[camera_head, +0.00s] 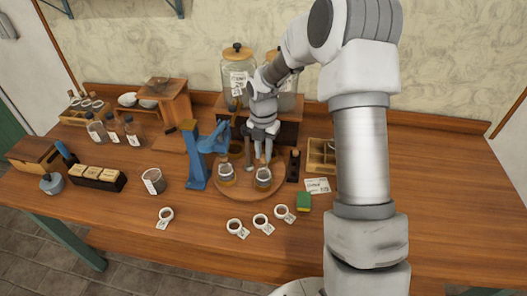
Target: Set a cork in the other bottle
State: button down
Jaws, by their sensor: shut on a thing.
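A blue lever press (198,160) stands at the board's left edge. Whether the left bottle's mouth holds a cork is too small to tell.
A dark block (293,166) and a divided wooden box (321,156) stand to the right. Large glass jars (238,68) are behind my gripper. The table's right side is mostly clear.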

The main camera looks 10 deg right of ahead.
aim_at(264, 156)
jog(key=shift+f+b, duration=0.3)
jog(key=shift+f, duration=0.6)
dwell(1.4)
jog(key=shift+c, duration=1.3)
grip_release()
jog(key=shift+r, duration=0.15)
jog(key=shift+r+p, duration=2.85)
jog(key=shift+r, duration=0.5)
